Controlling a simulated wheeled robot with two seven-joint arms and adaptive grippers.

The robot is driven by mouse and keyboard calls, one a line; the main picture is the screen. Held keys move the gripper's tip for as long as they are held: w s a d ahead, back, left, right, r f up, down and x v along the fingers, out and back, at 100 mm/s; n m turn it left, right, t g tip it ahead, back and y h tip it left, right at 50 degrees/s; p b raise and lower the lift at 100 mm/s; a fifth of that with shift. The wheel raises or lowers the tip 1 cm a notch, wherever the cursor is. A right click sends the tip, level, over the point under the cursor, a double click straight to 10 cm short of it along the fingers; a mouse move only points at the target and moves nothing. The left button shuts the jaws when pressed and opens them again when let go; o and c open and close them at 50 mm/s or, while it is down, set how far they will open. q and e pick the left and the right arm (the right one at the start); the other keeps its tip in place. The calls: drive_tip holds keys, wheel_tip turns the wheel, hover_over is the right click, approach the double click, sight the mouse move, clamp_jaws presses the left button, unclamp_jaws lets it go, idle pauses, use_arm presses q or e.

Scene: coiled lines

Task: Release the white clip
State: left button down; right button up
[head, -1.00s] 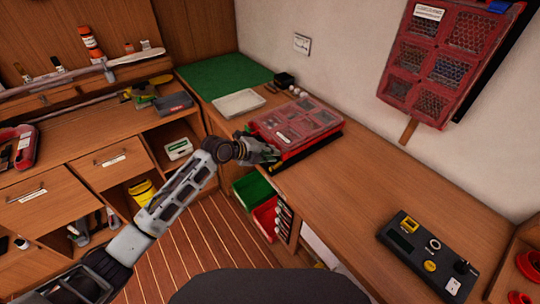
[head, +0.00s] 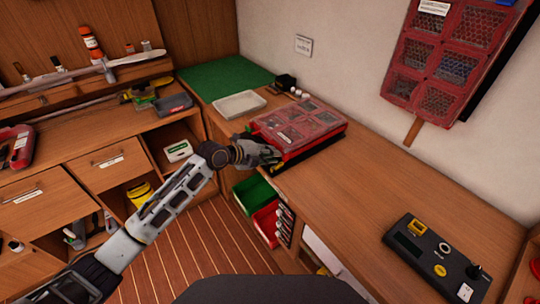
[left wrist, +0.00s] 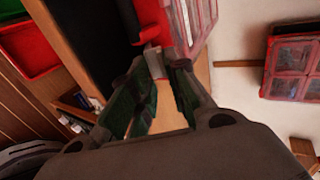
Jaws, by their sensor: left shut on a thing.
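A red case (head: 300,126) with a clear lid over its compartments lies on the right-hand bench. My left gripper (head: 271,154) is at the case's front left edge. In the left wrist view the case (left wrist: 190,20) is just beyond the fingertips. A small pale piece, apparently the white clip (left wrist: 154,61), shows at the case's edge between the dark green fingers of my left gripper (left wrist: 161,66). The fingers are shut on it, though they partly hide it. My right gripper is out of view.
A white tray (head: 240,105) and a green mat (head: 226,76) are behind the case. Green (head: 255,192) and red bins stand below the bench edge. A black control box (head: 437,258) is at the near right. The bench between is clear.

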use_arm(q)
drive_tip(key=c, duration=1.5)
unclamp_jaws()
drive_tip(key=shift+o, duration=0.6)
drive_tip(key=shift+a, duration=0.15)
drive_tip(key=shift+s+a+r, duration=0.35)
drive_tip(key=shift+s+a, duration=0.05)
drive_tip(key=shift+a, duration=0.1)
drive_tip(key=v, duration=1)
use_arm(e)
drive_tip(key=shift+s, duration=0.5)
use_arm(q)
drive_tip(key=shift+s+a+r, duration=0.1)
drive_tip(key=shift+a, duration=0.05)
